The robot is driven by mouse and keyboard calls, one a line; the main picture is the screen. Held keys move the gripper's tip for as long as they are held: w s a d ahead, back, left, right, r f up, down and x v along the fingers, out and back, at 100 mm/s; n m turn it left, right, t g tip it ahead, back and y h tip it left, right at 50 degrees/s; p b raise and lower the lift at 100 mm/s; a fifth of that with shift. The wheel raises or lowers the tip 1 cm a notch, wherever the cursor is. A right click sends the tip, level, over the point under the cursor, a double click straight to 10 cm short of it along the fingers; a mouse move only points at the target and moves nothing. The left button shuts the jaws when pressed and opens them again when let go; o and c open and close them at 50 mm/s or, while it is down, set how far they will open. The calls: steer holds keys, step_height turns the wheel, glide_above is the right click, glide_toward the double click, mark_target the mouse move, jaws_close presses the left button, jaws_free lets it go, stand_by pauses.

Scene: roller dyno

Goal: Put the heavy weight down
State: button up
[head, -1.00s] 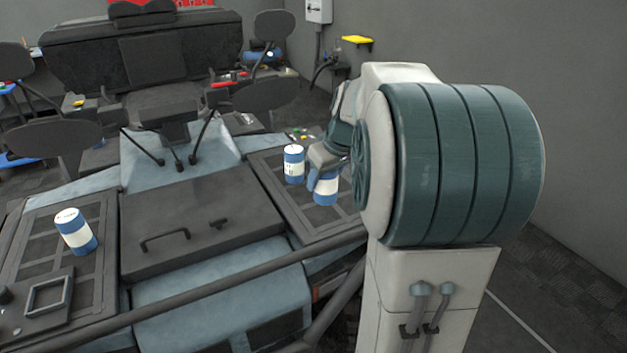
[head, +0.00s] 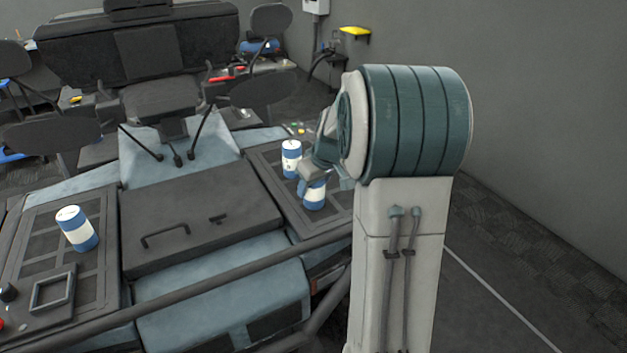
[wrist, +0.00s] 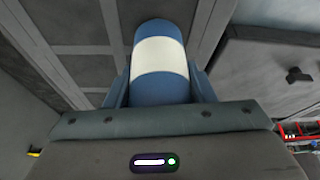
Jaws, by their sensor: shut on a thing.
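My gripper (head: 308,183) is shut on a blue cylinder weight with a white band (head: 314,195), at the right side panel of the vehicle (head: 262,160). The held weight also fills the upper middle of the wrist view (wrist: 160,58), between the two fingers. I cannot tell whether its base touches the panel. A second, similar blue and white cylinder (head: 291,158) stands upright just behind it on the same panel. A third one (head: 77,229) stands on the left side panel. Which one is the heavy weight cannot be told from looks.
The dark middle cover (head: 190,215) with a handle lies between the panels. A dark bar (head: 220,285) crosses the near side of the vehicle. A small square frame (head: 53,290) sits at the near left. The grey wall and open floor are at the right.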

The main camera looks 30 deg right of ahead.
steer(key=shift+f, duration=0.15)
steer(key=o, duration=1.1)
steer(key=shift+c, duration=0.2)
steer(key=shift+r, duration=0.4)
steer(key=a+v, duration=0.1)
steer(key=v, duration=1)
steer(key=s+a+f+m, duration=0.1)
steer(key=s+a+f, duration=0.3)
steer(key=s+a, duration=0.3)
steer(key=s+a+f+m+g, duration=0.1)
steer(key=s+a+f, duration=0.3)
steer(key=s+a, duration=0.4)
steer(key=s+b, duration=0.1)
steer(key=s, duration=0.5)
steer(key=shift+s+a+f+g+h, duration=0.15)
steer(key=shift+s+f+g+h, duration=0.15)
steer(key=shift+s+h, duration=0.1)
